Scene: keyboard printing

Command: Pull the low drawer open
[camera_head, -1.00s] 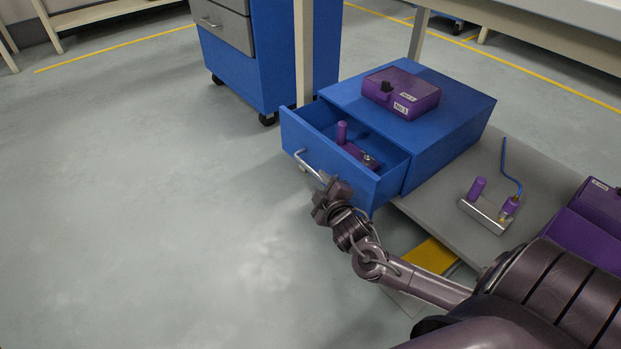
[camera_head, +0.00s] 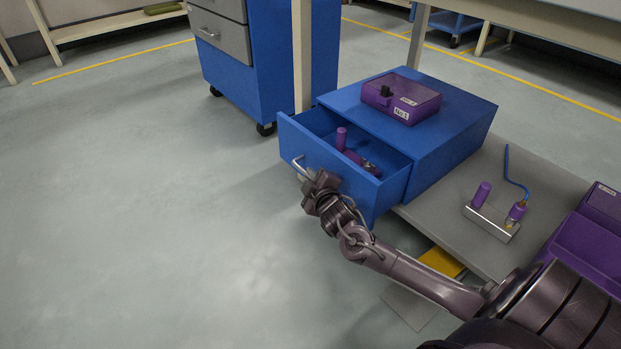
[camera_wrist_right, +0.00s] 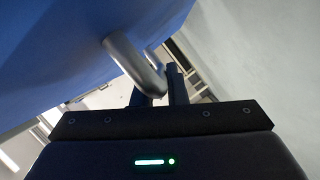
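The blue low drawer (camera_head: 325,170) stands partly open from its blue cabinet (camera_head: 455,115). A purple part lies inside it. Its silver bar handle (camera_head: 300,165) is on the front face and also shows in the right wrist view (camera_wrist_right: 135,62). My right gripper (camera_head: 318,185) is at the right part of the handle. In the wrist view its two dark fingers (camera_wrist_right: 160,90) stand close on either side of the bar and appear shut on it; the exact contact is partly hidden. My left gripper is not in view.
A purple box (camera_head: 402,95) sits on the cabinet top. A grey board (camera_head: 450,225) at the right holds a metal bracket (camera_head: 492,224) with purple parts. A table leg (camera_head: 302,55) stands behind the drawer. Floor in front of the drawer is clear.

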